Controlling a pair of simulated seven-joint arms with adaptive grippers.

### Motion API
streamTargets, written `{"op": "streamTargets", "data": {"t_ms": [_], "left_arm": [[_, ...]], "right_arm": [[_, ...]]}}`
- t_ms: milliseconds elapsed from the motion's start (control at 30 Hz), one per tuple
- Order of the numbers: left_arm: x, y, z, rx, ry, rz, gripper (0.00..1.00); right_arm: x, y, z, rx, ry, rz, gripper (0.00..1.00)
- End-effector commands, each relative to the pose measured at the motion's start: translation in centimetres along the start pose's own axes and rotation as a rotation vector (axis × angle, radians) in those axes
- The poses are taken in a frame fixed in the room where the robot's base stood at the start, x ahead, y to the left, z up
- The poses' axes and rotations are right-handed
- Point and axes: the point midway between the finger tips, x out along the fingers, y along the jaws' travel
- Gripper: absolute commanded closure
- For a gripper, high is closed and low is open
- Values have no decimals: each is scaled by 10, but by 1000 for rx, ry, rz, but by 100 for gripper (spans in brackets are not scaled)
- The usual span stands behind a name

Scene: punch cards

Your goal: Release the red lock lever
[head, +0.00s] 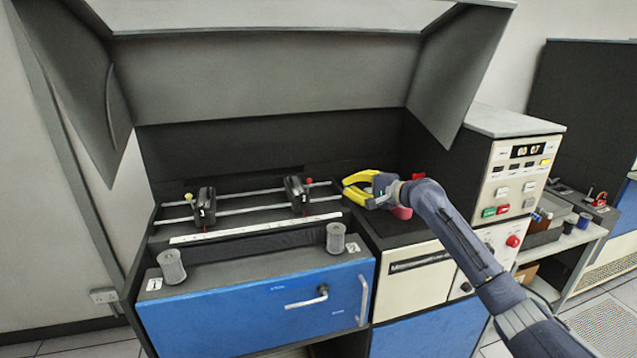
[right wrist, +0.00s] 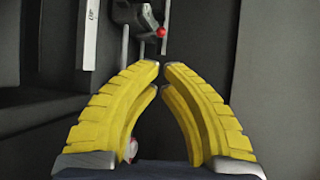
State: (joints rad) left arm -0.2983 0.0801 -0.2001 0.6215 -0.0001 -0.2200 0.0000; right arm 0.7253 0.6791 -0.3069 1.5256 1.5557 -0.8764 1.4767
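A small red ball tip (head: 308,181) sits on the right black carriage (head: 297,193) on the silver rails; it also shows in the right wrist view as a red ball (right wrist: 161,32) beyond the fingertips. I cannot tell for sure that it is the red lock lever. My right gripper (head: 344,188) has yellow fingers and is right of this carriage, apart from it. In the right wrist view the fingertips (right wrist: 162,68) are close together with a narrow gap and nothing between them. Another red piece (head: 401,212) is partly hidden by my right arm. My left gripper is out of view.
A left carriage (head: 204,207) shares the rails. Two grey cylinders (head: 172,267) (head: 336,238) stand on the blue-fronted machine (head: 250,310). A grey hood (head: 260,75) hangs above. A control panel (head: 520,175) with buttons stands right. A red part (head: 418,176) shows behind my gripper.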

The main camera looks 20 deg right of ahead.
Motion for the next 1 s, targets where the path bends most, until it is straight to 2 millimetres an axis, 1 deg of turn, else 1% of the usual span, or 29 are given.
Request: {"op": "streamTargets", "data": {"t_ms": [300,500,700,833,1000], "left_arm": [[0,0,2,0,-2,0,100],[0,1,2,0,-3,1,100],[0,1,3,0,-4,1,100],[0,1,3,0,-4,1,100],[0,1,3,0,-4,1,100]], "right_arm": [[56,-1,1,3,-2,-1,100],[90,0,2,2,-2,0,100],[112,0,1,2,-1,0,100],[120,0,1,2,-1,0,100],[125,0,1,0,0,0,100]]}}
